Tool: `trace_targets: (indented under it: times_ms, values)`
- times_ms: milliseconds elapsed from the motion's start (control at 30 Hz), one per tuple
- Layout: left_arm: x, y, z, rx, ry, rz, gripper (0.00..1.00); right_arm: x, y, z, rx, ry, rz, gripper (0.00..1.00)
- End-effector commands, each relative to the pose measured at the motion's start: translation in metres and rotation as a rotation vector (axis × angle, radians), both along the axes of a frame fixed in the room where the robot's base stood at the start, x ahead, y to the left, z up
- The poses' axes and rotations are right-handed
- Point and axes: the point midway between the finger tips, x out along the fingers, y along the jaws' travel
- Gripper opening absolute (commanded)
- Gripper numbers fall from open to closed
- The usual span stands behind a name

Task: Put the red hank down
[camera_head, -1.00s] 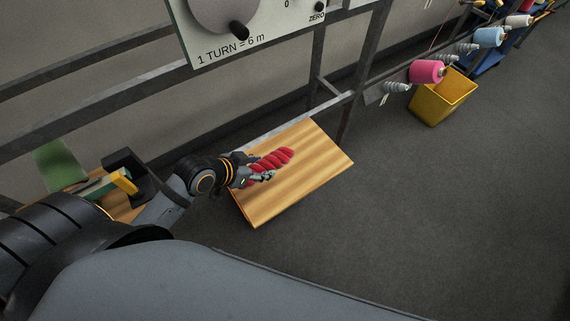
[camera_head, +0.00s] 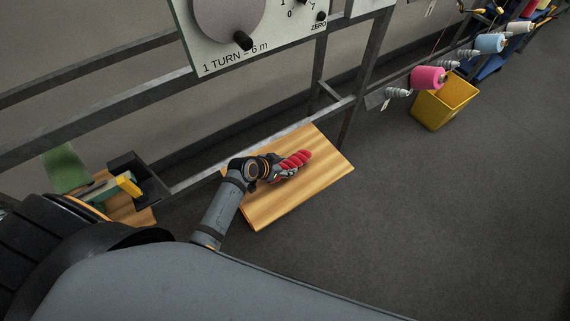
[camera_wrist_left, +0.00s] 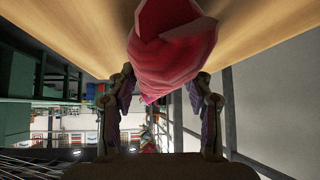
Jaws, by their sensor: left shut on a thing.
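The red hank (camera_head: 297,159) is a twisted bundle over the wooden board (camera_head: 318,185), towards the board's back edge. My left gripper (camera_head: 284,172) is shut on the near end of the hank. In the left wrist view the hank (camera_wrist_left: 172,50) shows between the two fingers (camera_wrist_left: 163,98) and sticks out past them, with the board's underside or face (camera_wrist_left: 255,25) close by. I cannot tell whether the hank touches the board. My right gripper is not in view.
A grey metal frame (camera_head: 262,127) runs behind the board, with a dial panel (camera_head: 270,45) above. A black holder (camera_head: 138,175) is at the left. The floor in front is clear.

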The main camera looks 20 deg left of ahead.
Motion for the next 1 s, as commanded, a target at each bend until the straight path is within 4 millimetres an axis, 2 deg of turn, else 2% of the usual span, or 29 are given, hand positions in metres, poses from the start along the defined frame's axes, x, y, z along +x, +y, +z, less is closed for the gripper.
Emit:
trace_targets:
  times_ms: [333,367,533,833,1000]
  values:
    - [0.000,0.000,-0.005,0.000,-0.001,0.001,0.17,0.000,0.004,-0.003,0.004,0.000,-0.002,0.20]
    - [0.000,0.000,-0.005,0.000,-0.001,0.001,0.52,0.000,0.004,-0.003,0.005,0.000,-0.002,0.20]
    - [0.000,0.000,-0.004,0.000,-0.001,0.001,0.75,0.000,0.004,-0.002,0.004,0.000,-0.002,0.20]
    - [0.000,0.000,-0.003,0.000,-0.001,0.001,0.75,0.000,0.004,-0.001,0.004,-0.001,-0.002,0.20]
    - [-0.011,0.007,0.010,0.003,-0.003,0.000,0.75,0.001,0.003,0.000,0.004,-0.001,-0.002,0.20]
